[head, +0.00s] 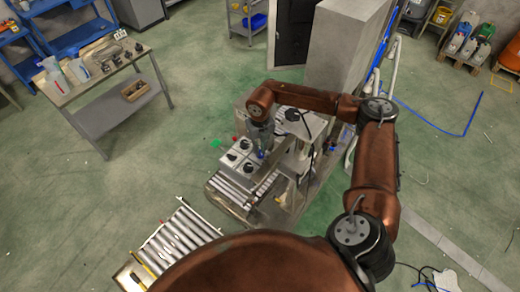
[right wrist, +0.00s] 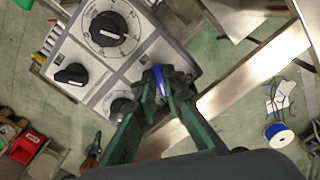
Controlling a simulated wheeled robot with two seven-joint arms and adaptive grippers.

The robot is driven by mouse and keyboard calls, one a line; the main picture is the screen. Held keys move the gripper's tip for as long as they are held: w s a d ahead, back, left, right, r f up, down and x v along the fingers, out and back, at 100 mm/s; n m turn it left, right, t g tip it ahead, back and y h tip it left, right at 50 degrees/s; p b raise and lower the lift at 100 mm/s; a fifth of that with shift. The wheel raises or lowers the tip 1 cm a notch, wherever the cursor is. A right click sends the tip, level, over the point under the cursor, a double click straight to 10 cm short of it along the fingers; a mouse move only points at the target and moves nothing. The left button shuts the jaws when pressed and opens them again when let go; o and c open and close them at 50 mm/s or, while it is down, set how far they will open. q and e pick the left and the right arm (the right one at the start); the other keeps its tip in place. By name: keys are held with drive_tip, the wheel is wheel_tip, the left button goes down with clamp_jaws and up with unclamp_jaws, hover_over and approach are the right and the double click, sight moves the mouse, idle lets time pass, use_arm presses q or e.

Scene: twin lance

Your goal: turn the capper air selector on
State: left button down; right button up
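The control panel (right wrist: 95,75) is light grey and carries black rotary knobs. A large round dial (right wrist: 110,30) sits at its top, a smaller knob (right wrist: 72,73) at left, and another knob (right wrist: 120,105) low, partly hidden by a finger. No readable label marks the capper air selector. My right gripper (right wrist: 166,84) is at the panel's right edge, its fingertips close together around a small blue part (right wrist: 158,78). Contact on both sides cannot be made out. In the head view my right gripper (head: 262,148) points down beside the panel (head: 238,160). My left gripper is not in view.
A roller conveyor (head: 180,240) lies in front of the machine, and a metal beam (right wrist: 245,85) runs right of my gripper. A grey cabinet (head: 345,45) stands behind. A workbench (head: 100,75) with parts is at left, with open green floor between.

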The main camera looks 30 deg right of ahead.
drive_tip(key=shift+w+f, duration=0.1)
drive_tip(key=shift+w, duration=0.1)
drive_tip(key=shift+c, duration=0.9)
drive_tip(key=shift+s, duration=0.15)
clamp_jaws()
drive_tip(key=shift+n+b, duration=0.7)
drive_tip(key=shift+b, duration=0.15)
drive_tip(key=n+b, duration=0.5)
drive_tip(key=shift+a+f, duration=0.1)
drive_tip(key=n+b, duration=0.2)
drive_tip(key=n, duration=0.1)
use_arm(q)
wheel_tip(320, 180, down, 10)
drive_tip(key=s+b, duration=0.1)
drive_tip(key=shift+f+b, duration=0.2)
drive_tip(key=shift+b, duration=0.1)
use_arm(e)
drive_tip(key=shift+r+n, duration=0.25)
drive_tip(key=shift+n, duration=1.05)
